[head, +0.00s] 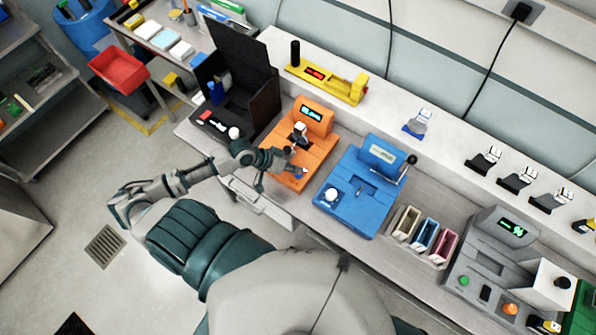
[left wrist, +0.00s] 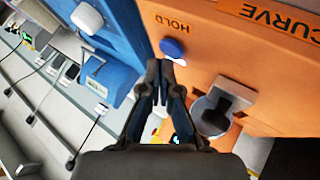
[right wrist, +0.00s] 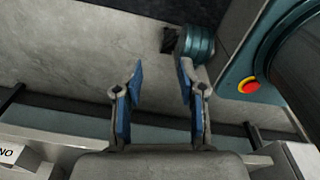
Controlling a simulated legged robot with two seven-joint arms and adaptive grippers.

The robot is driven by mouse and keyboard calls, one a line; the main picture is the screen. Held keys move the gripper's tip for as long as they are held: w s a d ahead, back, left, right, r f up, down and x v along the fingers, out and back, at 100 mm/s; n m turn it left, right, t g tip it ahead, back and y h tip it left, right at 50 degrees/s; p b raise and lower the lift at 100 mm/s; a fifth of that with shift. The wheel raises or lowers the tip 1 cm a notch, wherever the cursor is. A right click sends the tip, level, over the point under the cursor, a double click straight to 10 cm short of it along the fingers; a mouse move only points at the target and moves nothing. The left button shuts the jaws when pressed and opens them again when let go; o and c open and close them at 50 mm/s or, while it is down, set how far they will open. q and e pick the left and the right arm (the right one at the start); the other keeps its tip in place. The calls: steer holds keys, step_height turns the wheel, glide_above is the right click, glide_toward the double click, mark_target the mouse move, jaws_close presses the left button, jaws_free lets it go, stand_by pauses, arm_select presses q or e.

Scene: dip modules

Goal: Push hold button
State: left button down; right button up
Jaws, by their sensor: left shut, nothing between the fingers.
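The orange module (head: 318,150) stands on the bench in the head view, with a small display at its back. In the left wrist view its orange face (left wrist: 215,60) carries the word HOLD beside a round blue hold button (left wrist: 172,48). My left gripper (head: 287,163) is over the front of the orange module. In the left wrist view the left gripper (left wrist: 161,72) is shut and empty, its fingertips close to the hold button; contact cannot be told. A dark knob or lever (left wrist: 212,112) stands beside the fingers. My right gripper (right wrist: 157,80) is open and empty.
A blue module (head: 352,200) stands right of the orange one. A black open case (head: 240,85) is to its left, and a yellow device (head: 330,80) is behind. Slotted holders (head: 424,237) and a grey module (head: 490,265) stand farther right.

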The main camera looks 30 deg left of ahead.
arm_select(q)
steer(key=shift+a+f, duration=0.1)
steer(key=shift+d+r+p, duration=0.25)
steer(key=shift+r+p, duration=0.25)
steer(key=shift+r, duration=0.05)
step_height(320, 180, up, 4)
steer(key=p, duration=0.4)
steer(key=shift+f, duration=0.2)
steer(key=shift+a+r, duration=0.1)
steer(key=shift+r, duration=0.55)
arm_select(e)
steer(key=r, duration=0.4)
steer(key=shift+a+r, duration=0.25)
steer(key=shift+w+a, duration=0.1)
steer(key=shift+a, duration=0.15)
